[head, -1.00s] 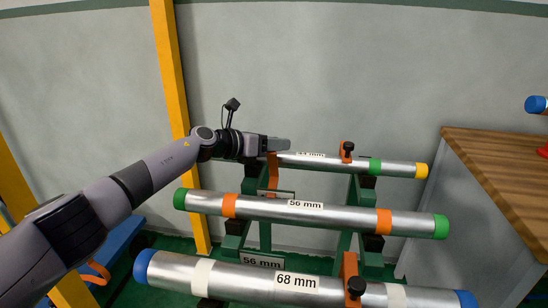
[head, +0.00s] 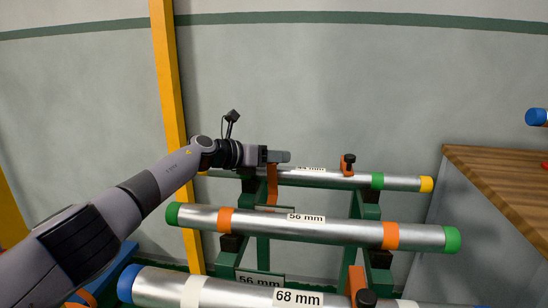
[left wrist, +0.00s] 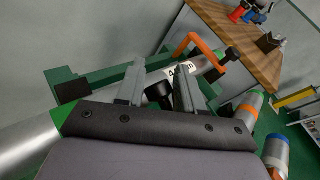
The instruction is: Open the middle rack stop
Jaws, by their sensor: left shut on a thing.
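The rack carries three pipes: a back 44 mm pipe (head: 330,179), a middle 56 mm pipe (head: 345,229) and a front 68 mm pipe (head: 240,298). My left gripper (head: 282,157) is above the left part of the back pipe. An orange stop arm (head: 272,186) shows just below it, behind the middle pipe. In the left wrist view, the fingers (left wrist: 155,92) are around a dark rounded piece, likely a stop knob (left wrist: 158,95). The fingers hide part of it in the head view. My right gripper is out of view.
Another orange stop with a black knob (head: 348,162) stands at the back pipe's right part. A third black knob (head: 366,298) is at the front pipe. A wood-topped bench (head: 500,185) is at right. A yellow post (head: 170,90) stands behind my left arm.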

